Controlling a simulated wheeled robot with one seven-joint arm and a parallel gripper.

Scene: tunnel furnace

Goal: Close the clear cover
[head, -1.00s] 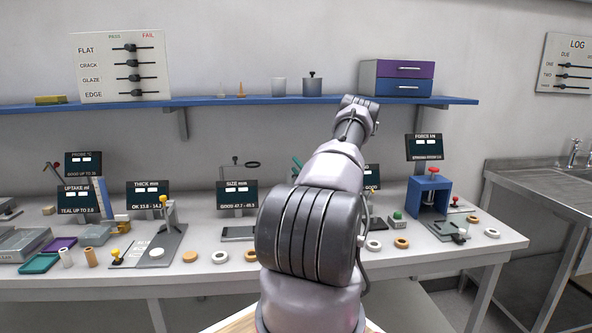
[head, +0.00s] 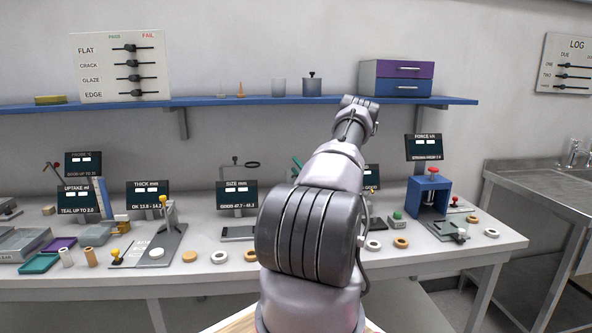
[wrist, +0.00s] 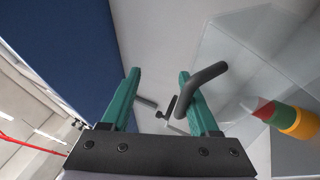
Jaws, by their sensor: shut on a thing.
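In the wrist view, my gripper (wrist: 159,76) has two green fingers, shut on a dark rod-like handle (wrist: 205,76) that curves past the right finger. A clear cover (wrist: 245,45), made of see-through panels, fills the upper right of that view, beside the handle. How the handle joins the cover cannot be made out.
A red, green and yellow banded column (wrist: 277,116) shows at the right of the wrist view. A large dark blue surface (wrist: 65,45) lies at its left. In the head view, a bench (head: 140,284) holds gauges and rings under a blue shelf (head: 225,101).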

